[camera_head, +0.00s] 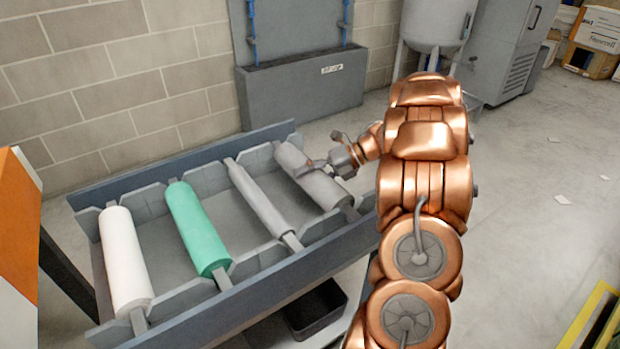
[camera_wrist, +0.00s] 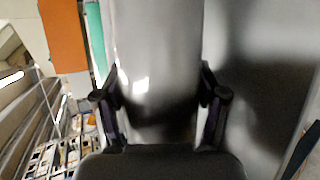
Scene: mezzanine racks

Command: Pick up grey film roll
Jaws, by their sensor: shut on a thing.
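The grey film roll (camera_head: 312,180) is the thick grey cylinder at the right end of the rack (camera_head: 185,325) in the head view. It lies slanted, with its near rod end at the rack's front wall; I cannot tell whether it is lifted at all. My gripper (camera_head: 316,166) reaches it from the right and is shut on its middle. In the wrist view the grey roll (camera_wrist: 160,50) fills the space between the two dark fingers of my gripper (camera_wrist: 160,97). The lower part of the roll is in shadow there.
The rack also holds a thinner grey roll (camera_head: 258,197), a green roll (camera_head: 197,228) and a white roll (camera_head: 125,258) to the left. A dark bin (camera_head: 316,308) sits below the front. A brick wall (camera_head: 120,85) and a grey trough (camera_head: 305,95) stand behind.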

